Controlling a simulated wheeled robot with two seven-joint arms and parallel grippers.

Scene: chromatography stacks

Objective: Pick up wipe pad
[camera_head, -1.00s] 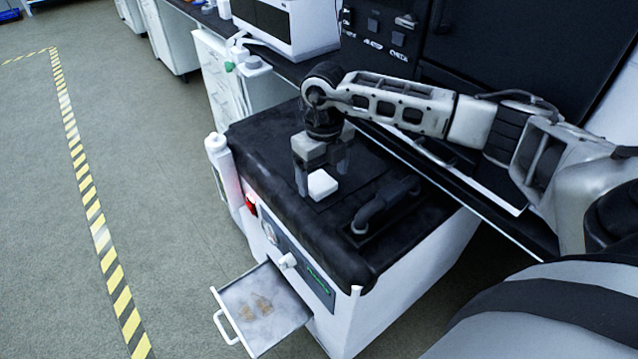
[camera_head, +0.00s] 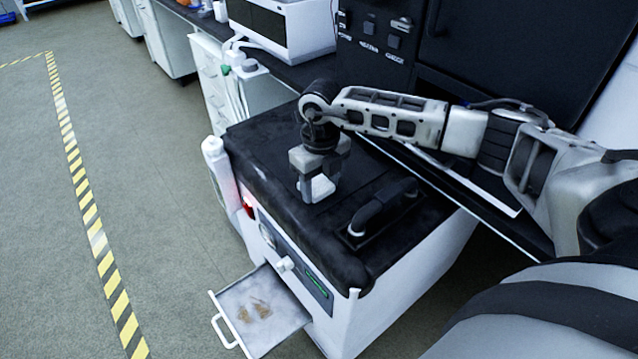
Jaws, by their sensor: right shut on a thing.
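The wipe pad (camera_head: 321,188) is a small white block on the black top of the white cabinet-like machine. My right gripper (camera_head: 318,190) comes down over it from above, with its fingers closed on either side of the pad. The fingers hide parts of the pad's sides. The pad appears at the level of the black top; I cannot tell whether it is lifted clear. My left gripper is not in view.
The machine's black top (camera_head: 265,150) carries a raised black handle (camera_head: 383,205) right of the gripper. An open drawer (camera_head: 285,325) with brown stains juts out at the front. A white cylinder (camera_head: 218,165) stands at the left edge. Black equipment rises behind.

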